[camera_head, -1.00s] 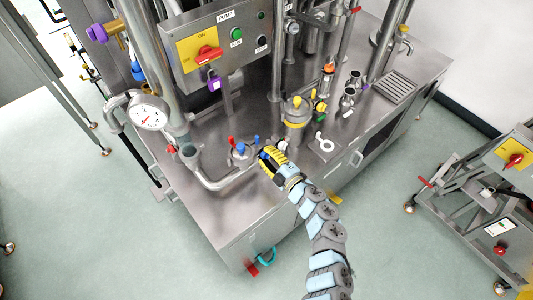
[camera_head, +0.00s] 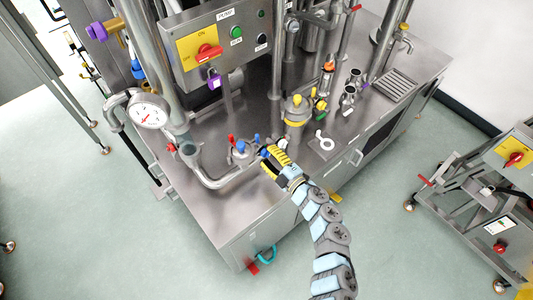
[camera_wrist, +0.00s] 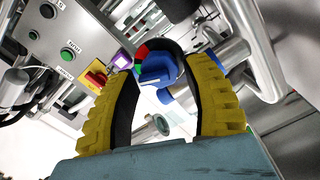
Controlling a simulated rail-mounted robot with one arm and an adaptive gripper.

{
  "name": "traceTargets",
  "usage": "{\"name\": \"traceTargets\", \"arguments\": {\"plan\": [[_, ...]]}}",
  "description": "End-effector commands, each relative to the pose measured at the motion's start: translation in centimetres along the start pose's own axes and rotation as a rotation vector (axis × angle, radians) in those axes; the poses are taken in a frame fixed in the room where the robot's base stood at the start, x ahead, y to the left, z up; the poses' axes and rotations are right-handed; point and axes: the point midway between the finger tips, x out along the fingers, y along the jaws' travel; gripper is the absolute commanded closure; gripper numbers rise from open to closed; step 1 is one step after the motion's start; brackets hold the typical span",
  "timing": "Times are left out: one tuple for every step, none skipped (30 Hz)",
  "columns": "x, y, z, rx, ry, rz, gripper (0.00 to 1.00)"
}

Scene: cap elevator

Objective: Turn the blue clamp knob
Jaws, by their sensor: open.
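A blue clamp knob (camera_wrist: 157,70) shows in the wrist view, between and just beyond the tips of my yellow-padded fingers. My gripper (camera_wrist: 165,75) is open, with one finger on either side of the knob; I cannot tell whether either finger touches it. In the head view my gripper (camera_head: 269,157) is at the pipe fittings near the front of the steel bench. A small blue part (camera_head: 264,153) shows at its fingertips there, mostly hidden by the gripper.
A red handle (camera_head: 231,139) and other blue knobs (camera_head: 240,146) stand close to the left of my gripper. A yellow-banded canister (camera_head: 297,112) is close behind on the right. A control box (camera_head: 217,45) hangs above. The bench's front edge is below my arm.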

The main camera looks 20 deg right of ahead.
Motion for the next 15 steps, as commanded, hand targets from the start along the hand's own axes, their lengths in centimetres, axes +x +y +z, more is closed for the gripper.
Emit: {"name": "traceTargets", "arguments": {"plan": [[-0.8,-0.2,0.1,0.0,-0.002,-0.003,0.51],[-1.1,-0.2,0.1,0.0,-0.002,-0.004,0.51],[-1.6,-0.2,0.1,0.001,-0.003,-0.003,0.51],[-2.0,-0.1,0.1,0.001,-0.002,-0.003,0.51],[-2.4,-0.1,0.1,0.0,-0.003,-0.002,0.51],[-3.0,-0.1,0.1,-0.001,-0.002,-0.002,0.51],[-3.4,-0.1,0.1,-0.001,-0.001,-0.003,0.51],[-3.8,-0.1,0.0,0.0,-0.001,-0.003,0.51],[-4.4,-0.2,0.0,0.001,-0.001,-0.003,0.51],[-4.8,-0.2,0.0,0.001,-0.001,-0.003,0.51],[-5.3,-0.2,0.0,0.001,-0.002,-0.003,0.51],[-5.9,-0.1,0.1,0.001,-0.003,-0.002,0.51],[-6.4,-0.1,0.1,0.001,-0.003,-0.001,0.51],[-6.9,-0.1,0.1,0.001,-0.004,-0.001,0.51],[-7.4,-0.1,0.1,0.001,-0.003,-0.002,0.51]]}}
